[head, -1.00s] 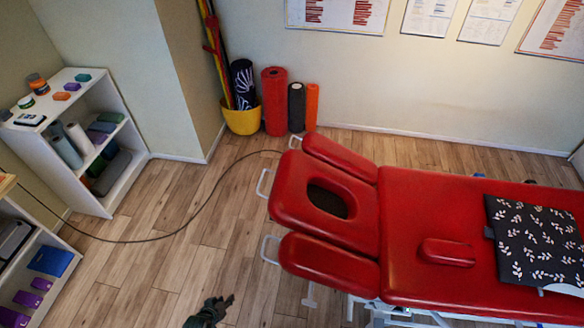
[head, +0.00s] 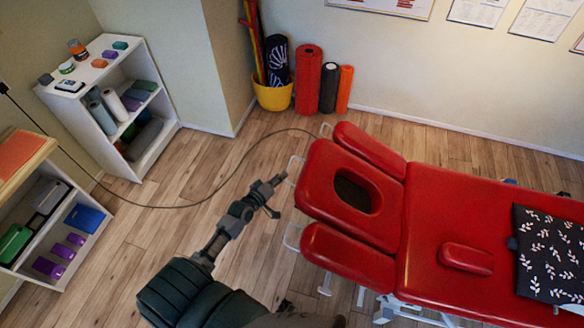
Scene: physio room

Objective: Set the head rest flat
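The red head rest (head: 322,190) of the treatment table has an oval face hole and sits between two red side pads, the far one (head: 368,148) and the near one (head: 345,257). I cannot tell its exact tilt from this angle. A pale metal handle (head: 292,170) sticks out from its free left end. My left gripper (head: 283,194) is just left of the head rest, near that handle, with its fingers spread apart. It looks empty, and I see no contact with the handle. My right gripper is not clearly in view.
The red table top (head: 450,215) carries a small red cushion (head: 466,258) and a black leaf-patterned cloth (head: 550,255). White shelves (head: 150,150) stand at the left. A dark cable crosses the wooden floor (head: 200,165). Rolls and a yellow bucket (head: 272,97) stand by the wall.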

